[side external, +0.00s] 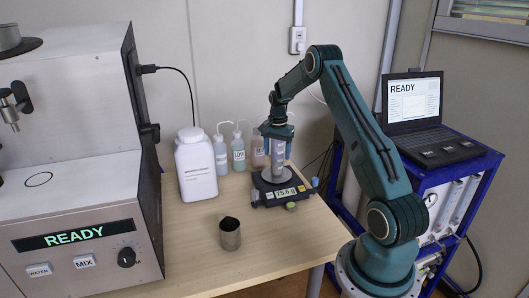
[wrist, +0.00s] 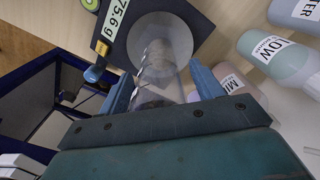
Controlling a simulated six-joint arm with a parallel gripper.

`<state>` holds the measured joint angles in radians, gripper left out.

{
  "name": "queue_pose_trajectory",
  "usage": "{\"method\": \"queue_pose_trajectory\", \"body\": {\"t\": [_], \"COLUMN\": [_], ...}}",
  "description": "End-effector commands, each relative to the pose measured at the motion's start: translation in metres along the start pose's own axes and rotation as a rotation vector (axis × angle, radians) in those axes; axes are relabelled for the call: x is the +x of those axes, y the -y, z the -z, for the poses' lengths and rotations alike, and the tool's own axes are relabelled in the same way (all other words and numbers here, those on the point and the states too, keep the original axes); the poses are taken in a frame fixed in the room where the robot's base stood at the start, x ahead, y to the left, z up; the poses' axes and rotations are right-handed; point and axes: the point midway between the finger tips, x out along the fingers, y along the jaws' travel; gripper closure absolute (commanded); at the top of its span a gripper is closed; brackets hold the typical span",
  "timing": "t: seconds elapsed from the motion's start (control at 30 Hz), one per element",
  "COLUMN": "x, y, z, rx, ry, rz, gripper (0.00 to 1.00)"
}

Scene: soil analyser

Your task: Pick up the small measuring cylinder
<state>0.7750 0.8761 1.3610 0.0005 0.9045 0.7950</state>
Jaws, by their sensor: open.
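The small measuring cylinder (side external: 279,158) is clear and stands on the round pan of the balance (side external: 275,199), whose display reads 75.6 g. In the wrist view the cylinder (wrist: 156,68) is between my two blue fingers, with the pale round pan (wrist: 183,42) beyond it. My gripper (side external: 278,138) comes down from above around the upper part of the cylinder. In the wrist view my gripper (wrist: 162,84) is open, one finger on each side of the cylinder. A gap shows on both sides. The cylinder's near end is partly hidden by the gripper body.
Wash bottles (side external: 238,155) stand close behind the balance; they also show at the right in the wrist view (wrist: 272,58). A large white bottle (side external: 196,168) is to their left. The analyser (side external: 75,180) fills the left.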

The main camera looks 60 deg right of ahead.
Motion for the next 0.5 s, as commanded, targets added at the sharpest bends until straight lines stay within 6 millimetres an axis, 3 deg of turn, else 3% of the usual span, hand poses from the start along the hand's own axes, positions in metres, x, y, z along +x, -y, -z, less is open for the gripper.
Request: {"method": "queue_pose_trajectory", "body": {"t": [0.5], "x": [0.0013], "y": [-0.0001], "z": [0.0001], "rx": [0.0], "ry": [0.0], "rz": [0.0], "gripper": [0.34]}}
